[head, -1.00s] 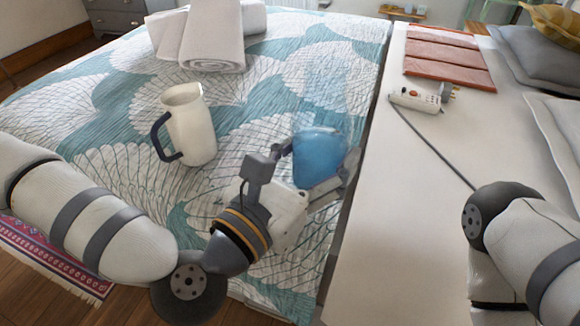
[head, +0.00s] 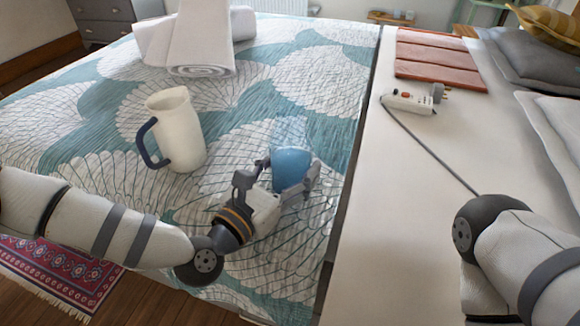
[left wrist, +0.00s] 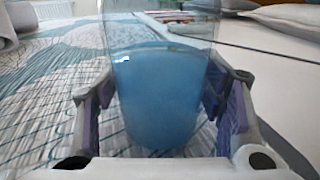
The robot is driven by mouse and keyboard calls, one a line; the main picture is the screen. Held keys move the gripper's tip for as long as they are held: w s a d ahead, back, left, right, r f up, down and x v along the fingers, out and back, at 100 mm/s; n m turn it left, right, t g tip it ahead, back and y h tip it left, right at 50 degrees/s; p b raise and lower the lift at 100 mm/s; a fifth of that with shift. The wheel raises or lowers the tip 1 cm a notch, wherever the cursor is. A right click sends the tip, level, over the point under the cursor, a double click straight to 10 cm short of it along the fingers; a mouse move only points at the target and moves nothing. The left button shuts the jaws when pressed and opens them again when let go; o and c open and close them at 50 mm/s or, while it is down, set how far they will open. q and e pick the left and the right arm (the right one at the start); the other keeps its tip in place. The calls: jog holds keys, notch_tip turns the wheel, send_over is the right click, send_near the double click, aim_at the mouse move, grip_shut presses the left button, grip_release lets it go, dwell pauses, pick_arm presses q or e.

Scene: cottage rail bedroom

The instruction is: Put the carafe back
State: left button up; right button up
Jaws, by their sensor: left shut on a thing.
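The carafe (head: 291,167) is clear glass with blue liquid in its lower part; its clear upper part is hard to make out against the quilt in the head view. My left gripper (head: 284,178) is shut on the carafe, with one finger on each side of it. In the left wrist view the carafe (left wrist: 158,95) looks upright between the fingers, and its top is cut off by the frame. It is over the patterned bed quilt; I cannot tell whether its base touches the quilt. My right gripper is not in view; only part of my right arm shows.
A cream pitcher (head: 178,128) with a dark handle stands on the bed (head: 75,115), left of the carafe. White rolled towels (head: 203,40) lie behind it.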

pick_arm(q)
jog(key=shift+f, duration=0.1)
jog(key=o, duration=1.9)
jog(key=shift+c, duration=0.2)
jog(key=shift+s+a, duration=0.25)
jog(key=v, duration=1.1)
jog(key=shift+s+a, duration=0.15)
